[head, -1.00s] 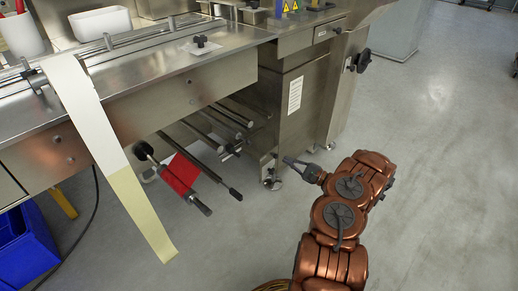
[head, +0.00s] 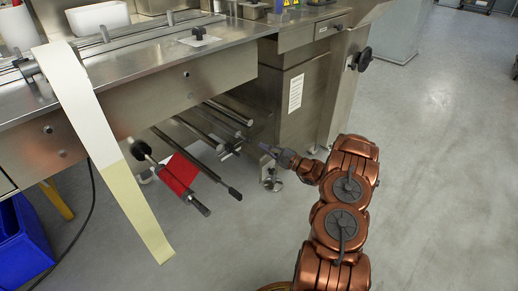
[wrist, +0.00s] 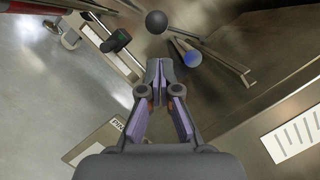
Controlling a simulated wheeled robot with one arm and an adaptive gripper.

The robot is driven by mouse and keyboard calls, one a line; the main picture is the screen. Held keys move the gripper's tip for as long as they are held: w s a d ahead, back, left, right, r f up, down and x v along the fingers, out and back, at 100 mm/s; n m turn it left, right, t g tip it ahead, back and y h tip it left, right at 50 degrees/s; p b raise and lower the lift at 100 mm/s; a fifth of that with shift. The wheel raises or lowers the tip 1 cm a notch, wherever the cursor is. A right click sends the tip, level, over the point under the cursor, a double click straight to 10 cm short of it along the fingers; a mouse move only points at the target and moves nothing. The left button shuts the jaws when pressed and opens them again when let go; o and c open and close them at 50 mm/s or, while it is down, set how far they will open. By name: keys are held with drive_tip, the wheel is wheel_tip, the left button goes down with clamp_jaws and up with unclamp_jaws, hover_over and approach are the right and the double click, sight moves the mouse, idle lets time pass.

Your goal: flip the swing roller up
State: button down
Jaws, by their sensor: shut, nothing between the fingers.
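Several metal rollers and rods stick out below the machine's table. One long rod (head: 210,172) ends in a black grip, beside a roller with a red sleeve (head: 180,172). More bare rods (head: 203,134) lie further back; which one is the swing roller I cannot tell for sure. My gripper (head: 264,148) is shut and empty, just right of the rod ends in the head view. In the wrist view, my gripper (wrist: 160,66) points toward a black ball (wrist: 156,21) and a blue-ended roller (wrist: 190,57), apart from both.
The steel cabinet (head: 298,100) stands close behind my gripper. A paper strip (head: 90,105) hangs off the table at left. A blue bin (head: 22,240) is on the floor at lower left. The floor at right is free.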

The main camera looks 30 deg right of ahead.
drive_tip(key=shift+w+a+r+b, duration=0.25)
drive_tip(key=shift+a+r, duration=0.15)
drive_tip(key=shift+a, duration=0.2)
drive_tip(key=shift+w+a+r+b, duration=0.1)
drive_tip(key=shift+a+r+b, duration=0.1)
drive_tip(key=shift+a+r, duration=0.25)
drive_tip(key=shift+a+f, duration=0.1)
drive_tip(key=shift+a, duration=0.1)
drive_tip(key=shift+a+r+m+p, duration=0.25)
drive_tip(key=shift+r+m+p, duration=0.05)
drive_tip(key=shift+p, duration=0.2)
